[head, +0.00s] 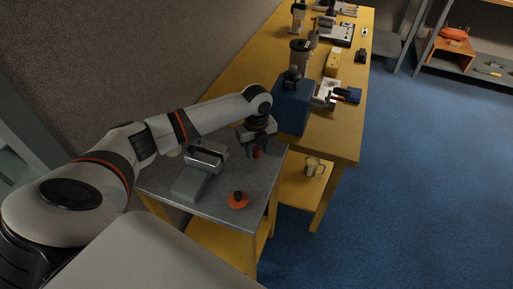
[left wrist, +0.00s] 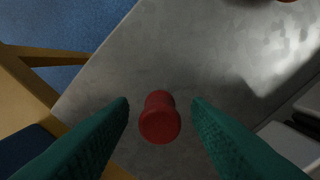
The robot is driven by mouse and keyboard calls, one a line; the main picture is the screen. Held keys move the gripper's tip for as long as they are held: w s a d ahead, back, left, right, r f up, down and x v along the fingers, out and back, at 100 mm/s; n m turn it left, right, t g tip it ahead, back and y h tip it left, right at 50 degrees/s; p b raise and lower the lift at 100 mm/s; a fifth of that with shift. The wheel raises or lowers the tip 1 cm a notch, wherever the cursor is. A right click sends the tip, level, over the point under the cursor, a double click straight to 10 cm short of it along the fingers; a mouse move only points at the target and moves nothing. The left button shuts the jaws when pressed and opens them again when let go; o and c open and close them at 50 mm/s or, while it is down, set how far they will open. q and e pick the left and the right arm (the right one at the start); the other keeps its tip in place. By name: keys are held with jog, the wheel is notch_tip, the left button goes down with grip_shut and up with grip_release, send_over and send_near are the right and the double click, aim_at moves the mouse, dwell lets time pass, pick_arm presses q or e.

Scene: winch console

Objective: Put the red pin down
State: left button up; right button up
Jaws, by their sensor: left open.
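The red pin (head: 256,153) stands upright on the grey metal table top (head: 223,203), near its far right edge. In the left wrist view the red pin (left wrist: 160,118) shows its round top between the two green fingers. My left gripper (head: 256,154) is open around the pin, with a gap on each side in the left wrist view (left wrist: 160,115). The fingers do not touch the pin there. My right gripper does not show in either view.
A grey winch console (head: 197,178) stands left of the pin. An orange disc with a dark knob (head: 238,200) lies near the front edge. A blue box (head: 292,105) stands just beyond on the yellow table (head: 347,135). A mug (head: 312,167) is on the lower shelf.

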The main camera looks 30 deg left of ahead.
aim_at(257, 148)
pick_arm(q)
notch_tip(257, 148, up, 12)
jog(key=shift+r+b, duration=0.15)
jog(key=shift+b, duration=0.2)
dwell(0.5)
